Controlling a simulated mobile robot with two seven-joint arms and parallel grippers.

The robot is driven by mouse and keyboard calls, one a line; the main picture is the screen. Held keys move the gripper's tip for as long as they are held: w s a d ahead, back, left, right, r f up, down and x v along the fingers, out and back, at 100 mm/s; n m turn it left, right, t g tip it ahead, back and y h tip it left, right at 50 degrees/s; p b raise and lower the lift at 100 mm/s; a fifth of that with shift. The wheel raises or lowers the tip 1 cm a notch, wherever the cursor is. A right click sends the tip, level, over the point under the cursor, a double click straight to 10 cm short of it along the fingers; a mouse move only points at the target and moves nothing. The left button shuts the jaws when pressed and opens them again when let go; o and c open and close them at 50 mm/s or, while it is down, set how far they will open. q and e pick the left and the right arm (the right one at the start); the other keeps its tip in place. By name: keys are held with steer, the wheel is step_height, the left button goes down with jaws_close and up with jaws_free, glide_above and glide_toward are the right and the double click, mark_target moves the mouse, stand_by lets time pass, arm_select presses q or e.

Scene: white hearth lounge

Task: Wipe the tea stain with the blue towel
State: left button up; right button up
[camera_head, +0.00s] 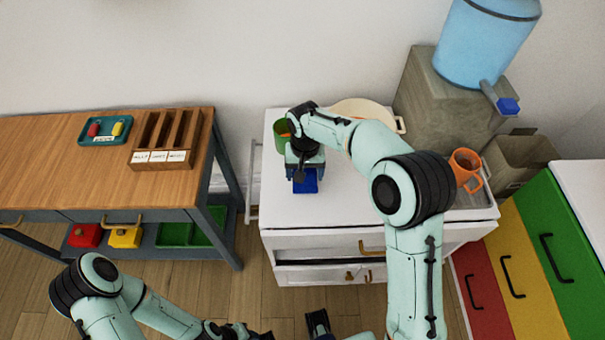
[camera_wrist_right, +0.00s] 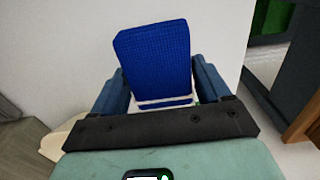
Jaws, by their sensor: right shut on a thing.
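The blue towel (camera_head: 306,182) is a small, textured blue piece. My right gripper (camera_head: 305,165) is shut on it, over the left part of the white cabinet top (camera_head: 345,205). In the right wrist view the towel (camera_wrist_right: 155,55) stands out between the two fingers, with a pale edge near its base. I cannot tell whether the towel touches the surface. I see no tea stain; my right arm and gripper cover part of the top. My left arm is low at the bottom of the head view, and its dark gripper parts (camera_head: 318,322) are cut off by the frame edge.
A green cup (camera_head: 281,132) stands just behind my right gripper, and a cream pot (camera_head: 362,107) stands at the back. An orange mug (camera_head: 465,167) is on the right of the cabinet, below a blue water dispenser (camera_head: 487,42). A wooden table (camera_head: 60,165) stands left, across a gap.

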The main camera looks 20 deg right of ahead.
steer(key=shift+r+p, duration=1.05)
steer(key=shift+r, duration=0.7)
